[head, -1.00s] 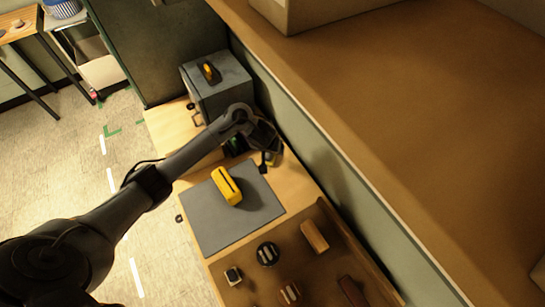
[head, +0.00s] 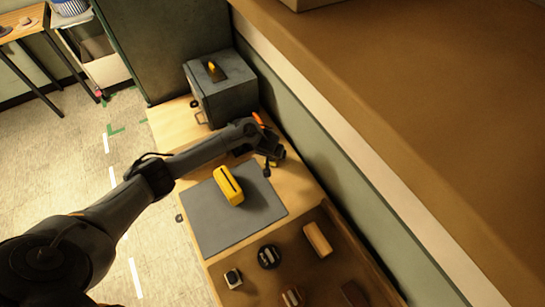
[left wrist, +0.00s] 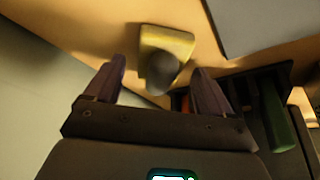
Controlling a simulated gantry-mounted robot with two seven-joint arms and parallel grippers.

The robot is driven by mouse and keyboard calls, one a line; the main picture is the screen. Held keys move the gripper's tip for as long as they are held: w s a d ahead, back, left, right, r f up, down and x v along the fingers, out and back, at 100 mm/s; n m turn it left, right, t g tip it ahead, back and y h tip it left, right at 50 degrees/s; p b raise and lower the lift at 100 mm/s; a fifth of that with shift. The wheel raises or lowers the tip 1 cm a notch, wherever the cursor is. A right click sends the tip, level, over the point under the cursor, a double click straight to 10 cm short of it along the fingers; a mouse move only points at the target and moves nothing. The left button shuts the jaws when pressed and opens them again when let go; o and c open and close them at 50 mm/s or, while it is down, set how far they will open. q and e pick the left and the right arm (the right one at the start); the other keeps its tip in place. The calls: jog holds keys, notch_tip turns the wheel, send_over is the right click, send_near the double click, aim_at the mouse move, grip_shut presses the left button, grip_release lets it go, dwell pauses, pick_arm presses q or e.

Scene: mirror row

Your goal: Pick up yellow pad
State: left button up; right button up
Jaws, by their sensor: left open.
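A yellow pad (left wrist: 178,41) with a dark rounded knob lies on the light wooden bench top, seen in the left wrist view. My left gripper (left wrist: 158,67) is open, with its two fingers on either side of the pad's near part and the knob between them. I cannot tell whether the fingers touch it. In the head view my left gripper (head: 272,154) is over the bench near the wall and hides most of the pad; only a small bit of yellow shows beneath it. My right gripper is not in view.
A dark rack (left wrist: 242,86) with green and orange handles stands close beside the gripper. A grey mat (head: 215,228) bears a yellow slotted block (head: 229,185). A grey metal box (head: 224,95) stands at the back. A brown tray (head: 325,270) holds several small items.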

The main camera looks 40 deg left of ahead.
pick_arm(q)
jog(key=c, duration=1.2)
jog(key=shift+r, duration=0.1)
